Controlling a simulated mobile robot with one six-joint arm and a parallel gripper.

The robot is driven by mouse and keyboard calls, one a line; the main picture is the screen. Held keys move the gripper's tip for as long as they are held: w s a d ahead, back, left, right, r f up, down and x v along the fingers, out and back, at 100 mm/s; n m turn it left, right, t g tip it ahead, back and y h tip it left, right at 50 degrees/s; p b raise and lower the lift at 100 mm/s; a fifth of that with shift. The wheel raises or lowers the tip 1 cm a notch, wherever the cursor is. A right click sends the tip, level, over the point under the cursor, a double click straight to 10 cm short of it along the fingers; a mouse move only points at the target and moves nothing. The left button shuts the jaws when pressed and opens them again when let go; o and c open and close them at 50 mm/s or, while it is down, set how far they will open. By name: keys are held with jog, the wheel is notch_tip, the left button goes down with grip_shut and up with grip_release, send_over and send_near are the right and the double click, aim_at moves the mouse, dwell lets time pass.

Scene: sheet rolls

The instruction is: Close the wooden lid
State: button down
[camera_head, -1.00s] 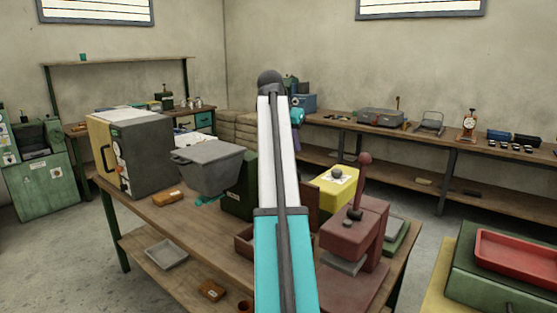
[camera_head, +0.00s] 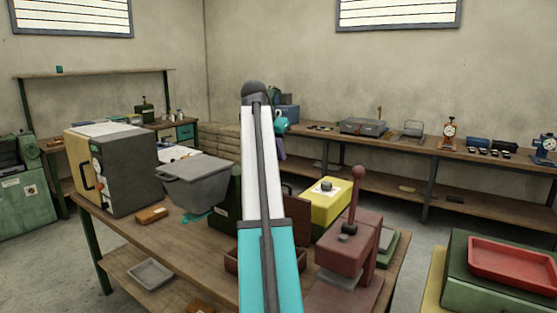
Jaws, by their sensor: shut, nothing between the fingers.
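A reddish-brown wooden box (camera_head: 233,262) sits on the near workbench, mostly hidden behind my arm. A dark brown upright panel (camera_head: 298,209) shows just right of my arm, behind the box. It looks like the box's lid standing raised, but my arm covers where they would join. My arm rises through the middle of the picture to a dark joint at the top. Small teal and purple parts of it show beyond, to the right. My gripper's fingers are hidden behind the arm, so I cannot see where they are relative to the lid.
Left of the box on the workbench (camera_head: 130,228) are a grey hopper (camera_head: 195,182) and a grey cabinet machine (camera_head: 130,170). A yellow box (camera_head: 331,205) and a red lever press (camera_head: 345,250) crowd the right side. A red tray (camera_head: 510,262) lies at far right.

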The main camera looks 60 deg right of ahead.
jog(key=shift+d+f+p, duration=0.15)
jog(key=shift+f+p, duration=0.2)
jog(key=shift+f, duration=1.1)
jog(key=shift+d+f+p, duration=0.15)
jog(key=shift+f+p, duration=0.15)
jog(key=shift+f, duration=1.15)
jog(key=shift+d+f+p, duration=0.15)
jog(key=shift+f+p, duration=0.2)
jog(key=shift+f, duration=1.1)
jog(key=shift+s, duration=0.2)
